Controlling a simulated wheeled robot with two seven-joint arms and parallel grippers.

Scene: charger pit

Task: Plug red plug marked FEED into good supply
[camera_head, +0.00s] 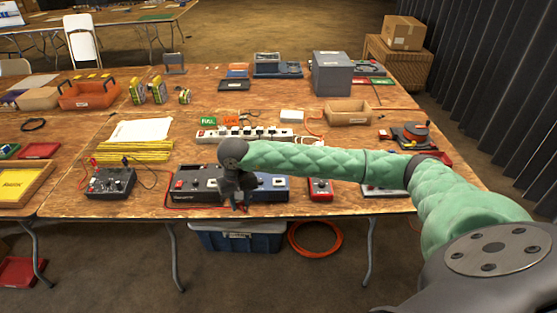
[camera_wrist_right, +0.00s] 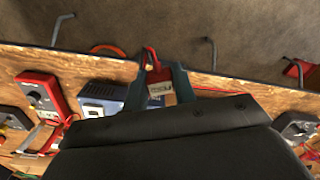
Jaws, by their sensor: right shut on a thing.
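My right gripper (camera_head: 238,196) is over the front of the wooden table, pointing down, beside the dark and blue supply boxes. In the right wrist view its fingers (camera_wrist_right: 160,86) are shut on the red plug (camera_wrist_right: 155,77), which has a pale label and a red lead curving from it. The plug is hidden in the head view. A dark grey supply box (camera_head: 196,180) stands just left of the gripper. A blue supply box (camera_head: 274,189) is to its right and also shows in the right wrist view (camera_wrist_right: 103,94). Which supply is good I cannot tell. My left gripper is out of view.
A white power strip (camera_head: 248,134) with several black plugs lies behind my right arm. A small black meter box (camera_head: 110,182) with leads stands at left. A red meter (camera_head: 320,188) is right of the blue box. The table's front edge is close to the gripper.

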